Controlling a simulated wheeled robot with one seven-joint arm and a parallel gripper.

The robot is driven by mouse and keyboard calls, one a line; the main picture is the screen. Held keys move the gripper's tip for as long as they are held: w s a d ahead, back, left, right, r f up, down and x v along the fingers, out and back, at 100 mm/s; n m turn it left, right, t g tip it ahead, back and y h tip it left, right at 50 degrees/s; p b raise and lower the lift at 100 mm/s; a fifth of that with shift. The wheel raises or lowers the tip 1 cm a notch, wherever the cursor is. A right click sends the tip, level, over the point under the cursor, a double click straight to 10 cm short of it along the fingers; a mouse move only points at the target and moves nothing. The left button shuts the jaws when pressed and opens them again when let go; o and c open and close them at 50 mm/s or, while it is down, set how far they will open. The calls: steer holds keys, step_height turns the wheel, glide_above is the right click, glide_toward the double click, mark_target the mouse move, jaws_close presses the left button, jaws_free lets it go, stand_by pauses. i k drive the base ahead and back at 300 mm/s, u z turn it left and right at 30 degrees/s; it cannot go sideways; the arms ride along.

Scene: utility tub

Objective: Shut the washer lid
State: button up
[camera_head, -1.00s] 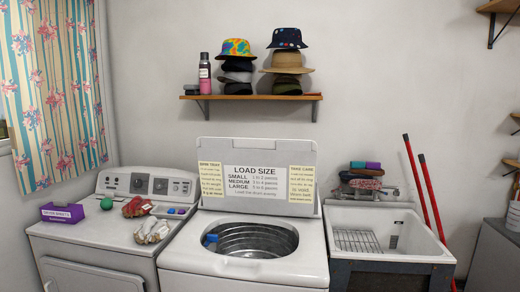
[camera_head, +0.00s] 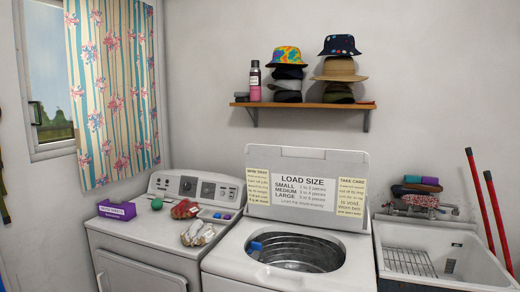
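The washer (camera_head: 231,262) stands in the lower middle of the head view. Its lid (camera_head: 335,215) is up, leaning back nearly upright against the wall side, with a load size label and two yellowish notes on its inner face. The round metal drum (camera_head: 300,255) is uncovered, and a small blue part shows at its left rim. My gripper is not in the picture.
A dryer (camera_head: 130,232) stands left of the washer with a purple box (camera_head: 117,210), a green ball (camera_head: 157,204) and gloves (camera_head: 198,233) on top. A utility sink (camera_head: 470,260) is at the right. A shelf (camera_head: 300,105) with hats hangs above the lid.

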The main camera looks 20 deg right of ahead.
mark_target(327, 188)
steer(key=u, duration=0.25)
steer(key=i, duration=1.05)
steer(key=z, duration=0.8)
steer(key=i, duration=0.75)
steer(key=z, duration=0.75)
